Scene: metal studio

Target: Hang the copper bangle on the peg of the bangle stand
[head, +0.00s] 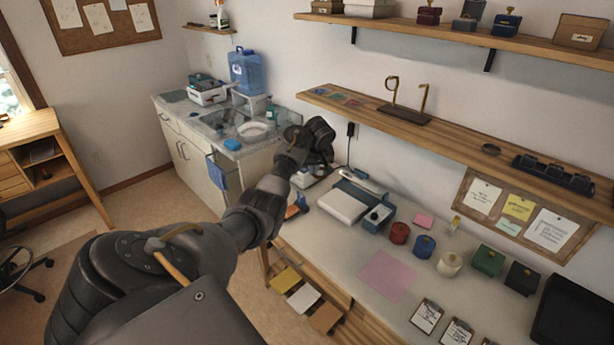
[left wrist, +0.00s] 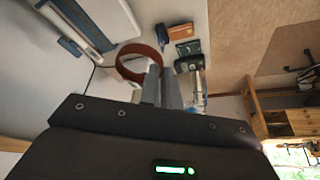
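The copper bangle (left wrist: 124,73) shows in the left wrist view as a reddish-brown ring at my left fingertips. My left gripper (left wrist: 161,82) has its fingers close together on the near right part of the ring, with most of the ring to their left. In the head view my left gripper (head: 316,142) is in front of the wall, left of the long shelf. The bangle is not distinguishable there. The bangle stand (head: 403,115) is on that shelf, with a dark base and two brass uprights. The left upright ends in a loop, the right in a short bend. My right gripper is not in view.
The workbench (head: 335,238) below holds spools, boxes and a pink sheet (head: 387,275).

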